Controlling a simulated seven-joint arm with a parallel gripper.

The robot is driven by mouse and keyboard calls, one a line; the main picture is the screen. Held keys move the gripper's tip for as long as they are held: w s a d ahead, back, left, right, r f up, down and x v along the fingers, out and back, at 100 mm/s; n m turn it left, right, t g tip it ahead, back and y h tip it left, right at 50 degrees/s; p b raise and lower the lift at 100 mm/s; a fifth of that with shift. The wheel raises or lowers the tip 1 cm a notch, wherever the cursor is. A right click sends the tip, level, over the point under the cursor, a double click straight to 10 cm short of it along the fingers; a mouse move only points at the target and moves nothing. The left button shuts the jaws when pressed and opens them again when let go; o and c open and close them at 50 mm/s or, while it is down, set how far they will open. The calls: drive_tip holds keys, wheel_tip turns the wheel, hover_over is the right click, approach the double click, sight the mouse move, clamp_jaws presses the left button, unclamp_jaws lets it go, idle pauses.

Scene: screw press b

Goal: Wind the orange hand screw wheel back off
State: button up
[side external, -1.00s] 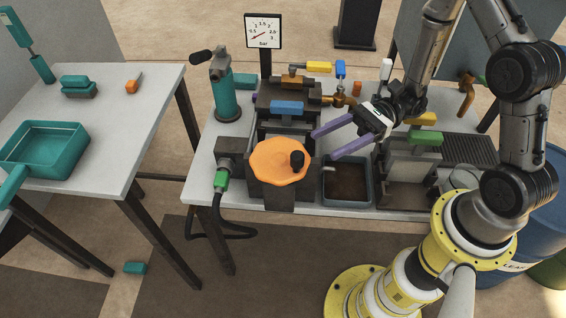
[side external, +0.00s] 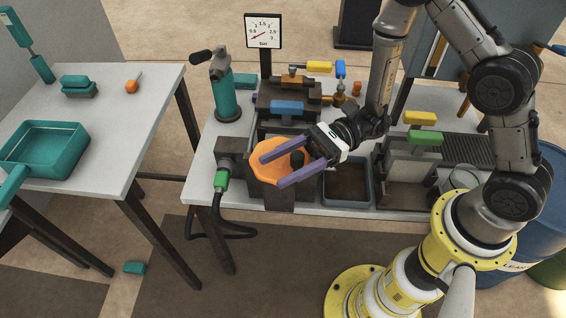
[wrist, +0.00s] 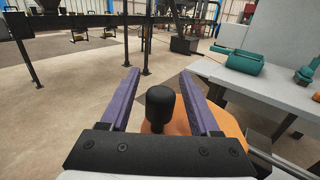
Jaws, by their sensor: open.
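The orange hand screw wheel (side external: 262,168) lies flat on the dark press at the front of the workbench, with a black upright knob (side external: 297,159) on its right part. My gripper (side external: 269,170) is open over the wheel, its two purple fingers on either side of the knob in the picture. In the wrist view the knob (wrist: 160,104) stands between the open fingers (wrist: 162,76), with a gap on each side. The wheel (wrist: 226,124) shows below and behind them, partly hidden by the gripper. I cannot tell whether a finger touches the wheel.
A dark tray (side external: 347,203) stands right of the press. A teal pump (side external: 226,92) and a pressure gauge (side external: 263,32) stand behind. A green-ended hose (side external: 221,180) is at the left. Blue (side external: 287,107) and green (side external: 426,138) handles stick up nearby.

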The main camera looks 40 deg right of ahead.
sight(301, 157)
clamp_jaws()
drive_tip(key=shift+d+g, duration=0.1)
drive_tip(key=shift+g, duration=0.3)
drive_tip(key=n+g, duration=0.2)
drive_tip(key=g, duration=0.1)
drive_tip(key=d+n+g+h, duration=0.1)
drive_tip(key=n+g, duration=0.1)
drive_tip(key=g, duration=0.1)
drive_tip(key=d+n+g, duration=0.1)
drive_tip(key=n+g, duration=0.1)
drive_tip(key=g, duration=0.1)
drive_tip(key=shift+s+d+n, duration=0.2)
drive_tip(key=shift+s+n, duration=0.1)
drive_tip(key=n+g+h, duration=0.1)
drive_tip(key=g, duration=0.1)
drive_tip(key=d+n+g+h, duration=0.1)
drive_tip(key=n+g+h, duration=0.1)
drive_tip(key=g, duration=0.1)
drive_tip(key=shift+w+d+n+h, duration=0.1)
drive_tip(key=shift+d+n+h, duration=0.1)
drive_tip(key=shift+n+h, duration=0.1)
drive_tip(key=shift+w+d+n+g+h, duration=0.15)
drive_tip(key=shift+d+n+g+h, duration=0.15)
drive_tip(key=shift+n+g+h, duration=0.6)
drive_tip(key=shift+w+d+n+g+h, duration=0.1)
drive_tip(key=shift+d+n+g+h, duration=0.2)
drive_tip(key=shift+n+g+h, duration=0.6)
drive_tip(key=shift+h, duration=0.4)
